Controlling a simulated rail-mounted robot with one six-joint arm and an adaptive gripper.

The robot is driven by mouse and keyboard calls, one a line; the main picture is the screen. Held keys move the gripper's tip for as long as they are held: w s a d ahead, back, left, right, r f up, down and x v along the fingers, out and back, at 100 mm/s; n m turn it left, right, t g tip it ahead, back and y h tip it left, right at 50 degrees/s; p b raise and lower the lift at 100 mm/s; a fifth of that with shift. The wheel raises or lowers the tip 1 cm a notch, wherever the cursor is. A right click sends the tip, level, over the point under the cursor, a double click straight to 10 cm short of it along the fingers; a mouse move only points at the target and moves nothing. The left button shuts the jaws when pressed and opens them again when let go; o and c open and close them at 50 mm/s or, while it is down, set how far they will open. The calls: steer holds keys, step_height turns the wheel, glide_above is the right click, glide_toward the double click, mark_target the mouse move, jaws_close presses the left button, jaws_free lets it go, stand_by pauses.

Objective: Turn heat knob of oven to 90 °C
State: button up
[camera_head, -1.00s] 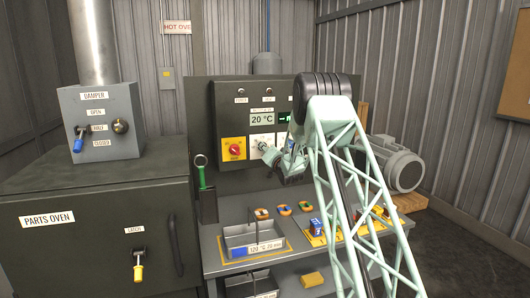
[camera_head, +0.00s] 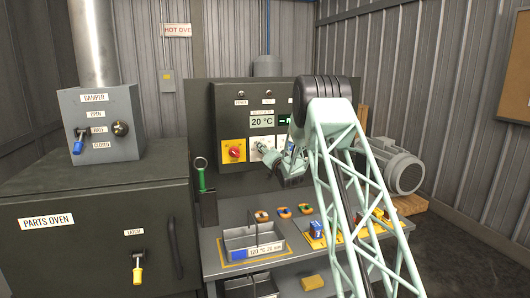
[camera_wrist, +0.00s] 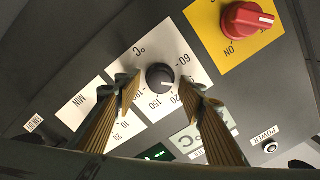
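The black heat knob (camera_wrist: 160,77) sits on a white dial plate marked °C, with numbers such as 60 and 150 around it. It has a small white mark on its face; I cannot tell its exact setting. My gripper (camera_wrist: 160,92) is open, with one ribbed finger on each side of the knob and a gap showing on both sides. In the head view my gripper (camera_head: 270,153) is in front of the control panel (camera_head: 228,103) and hides the knob. The display (camera_head: 262,121) reads 20 °C.
A red switch (camera_wrist: 245,18) on a yellow plate is beside the dial, and a second white plate marked MIN (camera_wrist: 82,100) is on its other side. The parts oven (camera_head: 100,230) stands at left. A tray (camera_head: 250,240) and small parts lie on the bench below.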

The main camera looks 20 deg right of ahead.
steer(key=shift+s, duration=0.2)
steer(key=s+a, duration=0.1)
steer(key=s, duration=1)
steer(key=shift+s+a, duration=0.25)
stand_by(0.4)
steer(key=shift+r, duration=0.1)
steer(key=s+a+r+n+g, duration=0.2)
steer(key=s+a+r+g, duration=0.1)
steer(key=s+a+r, duration=0.6)
steer(key=s+a+r+n+g, duration=0.1)
steer(key=s+a+r+g, duration=0.15)
steer(key=s+a, duration=0.45)
steer(key=s+a+r+n+g, duration=0.1)
steer(key=s+a+r, duration=0.15)
steer(key=s, duration=0.85)
steer(key=s+a+f+n+g, duration=0.1)
steer(key=s+a, duration=0.3)
steer(key=s, duration=1.3)
steer(key=s+a+f+n+g+y, duration=0.1)
steer(key=s+a+f+n+g, duration=0.1)
steer(key=s, duration=1.5)
steer(key=s+a+f+n+g+y, duration=0.1)
steer(key=s+a+n+g, duration=0.2)
steer(key=s+a, duration=0.5)
steer(key=s+g, duration=0.1)
steer(key=s, duration=0.8)
steer(key=shift+s+f, duration=0.35)
steer(key=shift+s, duration=0.05)
